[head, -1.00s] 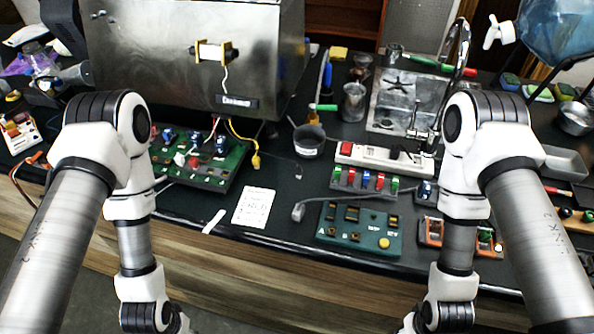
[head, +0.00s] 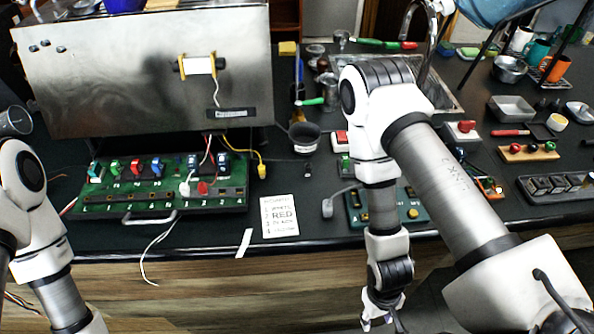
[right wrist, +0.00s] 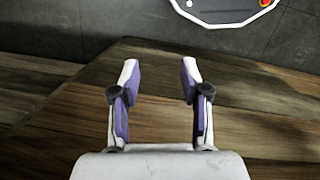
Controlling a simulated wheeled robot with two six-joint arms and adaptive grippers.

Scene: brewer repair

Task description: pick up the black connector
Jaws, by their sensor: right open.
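The black connector (head: 308,170) appears to be the small dark plug at the end of a thin dark wire on the counter, just below the dark cup. My right gripper (head: 378,320) hangs in front of the counter's front edge, low and to the right of the connector, well apart from it. In the right wrist view my right gripper (right wrist: 160,68) is open, with nothing between its fingers. My left arm comes in at the left edge, and its gripper is out of frame.
A green board (head: 150,207) with white and red plugs lies under the steel brewer (head: 100,85). A yellow plug (head: 262,171), dark cup (head: 304,135), printed card (head: 280,216) and grey plug (head: 327,208) lie around the connector. My right arm covers part of a teal box (head: 354,215).

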